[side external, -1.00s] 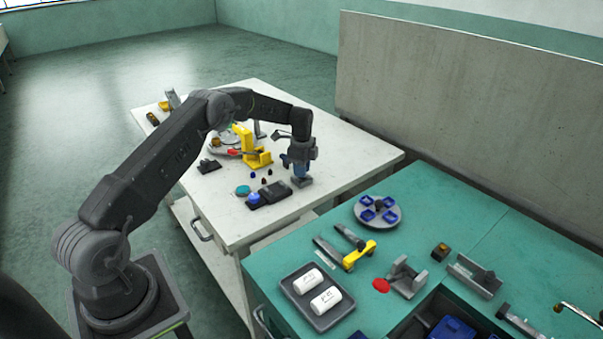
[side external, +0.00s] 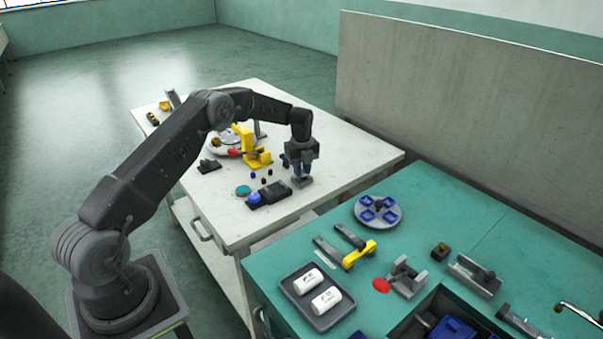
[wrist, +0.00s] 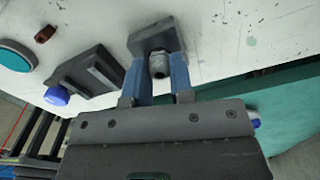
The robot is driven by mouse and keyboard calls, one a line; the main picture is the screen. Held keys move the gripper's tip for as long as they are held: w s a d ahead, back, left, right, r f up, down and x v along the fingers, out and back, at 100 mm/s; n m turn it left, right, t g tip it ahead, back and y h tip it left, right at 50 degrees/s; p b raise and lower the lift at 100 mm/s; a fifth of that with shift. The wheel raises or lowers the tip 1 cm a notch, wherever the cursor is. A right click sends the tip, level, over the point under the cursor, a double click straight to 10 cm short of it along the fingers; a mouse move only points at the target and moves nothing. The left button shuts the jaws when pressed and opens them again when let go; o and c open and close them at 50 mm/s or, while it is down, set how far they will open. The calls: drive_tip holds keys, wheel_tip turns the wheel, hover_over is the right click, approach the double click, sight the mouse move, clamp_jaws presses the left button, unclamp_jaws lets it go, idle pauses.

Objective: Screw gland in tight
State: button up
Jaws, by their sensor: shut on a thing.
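The gland (wrist: 159,65) is a small grey metal fitting with a hex-like body, seen in the wrist view between my two blue fingers. My gripper (wrist: 158,72) is shut on it. The gland's far end meets a dark grey block (wrist: 153,34), which stands on the white table. How deep the gland sits in the block is hidden. In the side view my gripper (side external: 300,172) points down over the same grey block (side external: 302,182) near the table's right part.
A black fixture (wrist: 88,73) with a blue knob (wrist: 57,95) lies left of the block. A teal disc (side external: 243,191), small dark pieces and a yellow clamp (side external: 257,158) stand nearby. The white table (side external: 350,165) is clear right of the block.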

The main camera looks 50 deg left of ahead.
idle(0.3)
drive_tip(key=m, duration=0.7)
drive_tip(key=o, duration=0.6)
drive_tip(key=shift+r, duration=0.1)
drive_tip(key=shift+r, duration=2.15)
